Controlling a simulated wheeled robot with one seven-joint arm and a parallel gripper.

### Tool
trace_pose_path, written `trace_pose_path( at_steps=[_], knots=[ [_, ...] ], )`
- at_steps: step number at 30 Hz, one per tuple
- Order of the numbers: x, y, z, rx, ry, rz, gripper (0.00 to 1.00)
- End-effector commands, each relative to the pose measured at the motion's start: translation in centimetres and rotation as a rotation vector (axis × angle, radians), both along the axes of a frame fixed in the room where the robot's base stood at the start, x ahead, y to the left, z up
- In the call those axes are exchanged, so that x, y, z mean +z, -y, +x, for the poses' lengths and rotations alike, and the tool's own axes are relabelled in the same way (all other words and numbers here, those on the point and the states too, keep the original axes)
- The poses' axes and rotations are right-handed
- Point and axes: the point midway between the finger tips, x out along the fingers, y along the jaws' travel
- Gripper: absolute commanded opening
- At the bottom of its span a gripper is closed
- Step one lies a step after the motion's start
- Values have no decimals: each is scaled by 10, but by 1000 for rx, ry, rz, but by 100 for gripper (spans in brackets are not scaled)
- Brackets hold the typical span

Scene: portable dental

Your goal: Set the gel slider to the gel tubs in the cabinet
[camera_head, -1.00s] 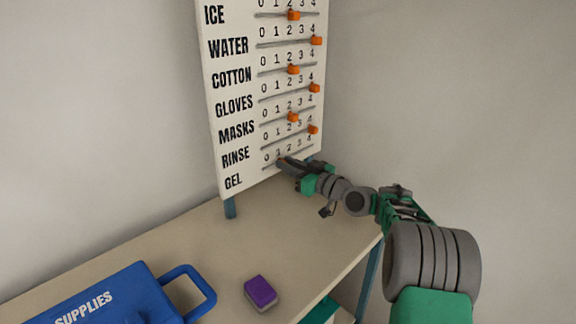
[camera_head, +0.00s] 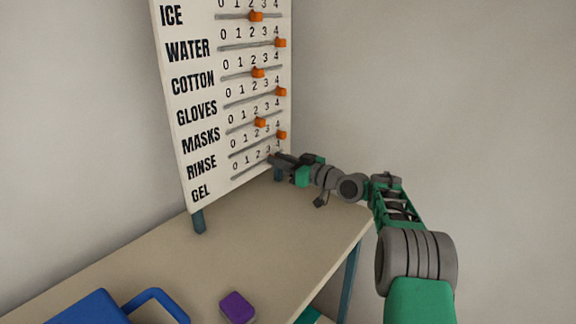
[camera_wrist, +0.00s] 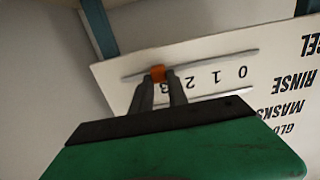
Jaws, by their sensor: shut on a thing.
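The white board (camera_head: 183,125) stands on the table with labelled rows of slider grooves. Its lowest row, GEL (camera_head: 201,193), is numbered 0 to 4. My gripper (camera_head: 276,159) is at the right part of this groove and hides its slider in the head view. In the upside-down wrist view, the orange gel slider (camera_wrist: 158,72) sits between the fingertips of my gripper (camera_wrist: 160,80), which is shut on it. The slider appears near the 3, though the fingers partly cover the numbers there. The gel tubs and the cabinet's inside are not in view.
The other rows have orange sliders, including the one for RINSE (camera_head: 282,135) just above my gripper. A purple and grey block (camera_head: 237,307) and a blue case (camera_head: 88,308) are at the table's front. The tabletop (camera_head: 270,235) below the board is clear.

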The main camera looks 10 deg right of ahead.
Motion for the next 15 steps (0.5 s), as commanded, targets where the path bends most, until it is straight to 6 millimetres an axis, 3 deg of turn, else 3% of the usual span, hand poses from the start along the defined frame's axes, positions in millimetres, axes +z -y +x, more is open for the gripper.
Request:
trace_pose_path(
  at_steps=[7,8,15],
  knots=[
    [0,-1,0,1,-1,0,0],
    [0,-1,0,1,-1,0,21],
    [0,1,0,-1,-1,-1,41]
  ],
)
